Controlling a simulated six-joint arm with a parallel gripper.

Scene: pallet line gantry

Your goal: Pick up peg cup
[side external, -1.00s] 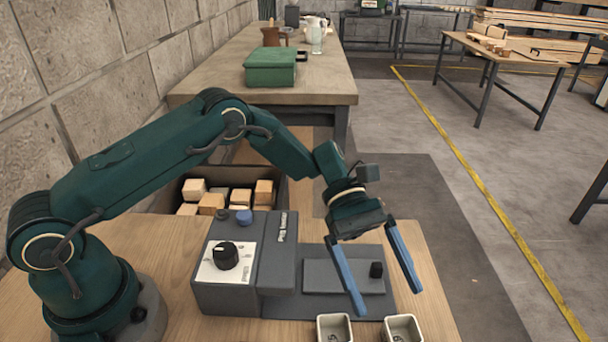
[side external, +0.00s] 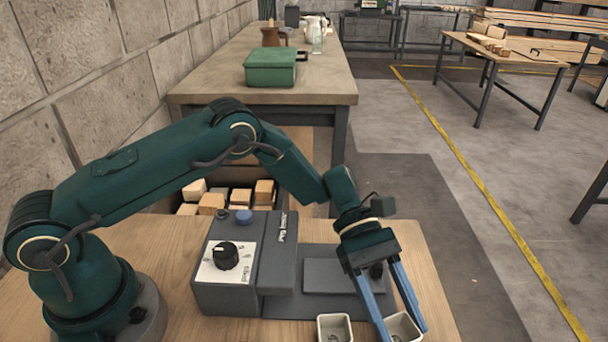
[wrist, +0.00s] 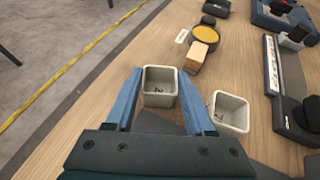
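Two small off-white square cups with dark marks inside stand on the wooden table. One cup (wrist: 160,97) shows between my fingertips in the wrist view; in the side view this cup (side external: 406,318) is at the bottom edge, partly covered by a finger. My gripper (side external: 403,326) is open and points down, its two blue fingers on either side of that cup. Whether they touch it I cannot tell. The other cup (wrist: 229,112) is just right of my right finger in the wrist view, and left of my gripper in the side view (side external: 335,330).
A grey machine with a black knob (side external: 226,256) stands left of my gripper, its flat plate (side external: 330,275) behind the cups. The wrist view shows a wooden block (wrist: 196,58) and a round dish of yellow stuff (wrist: 205,34) beyond the cups. A box of blocks (side external: 232,197) sits behind.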

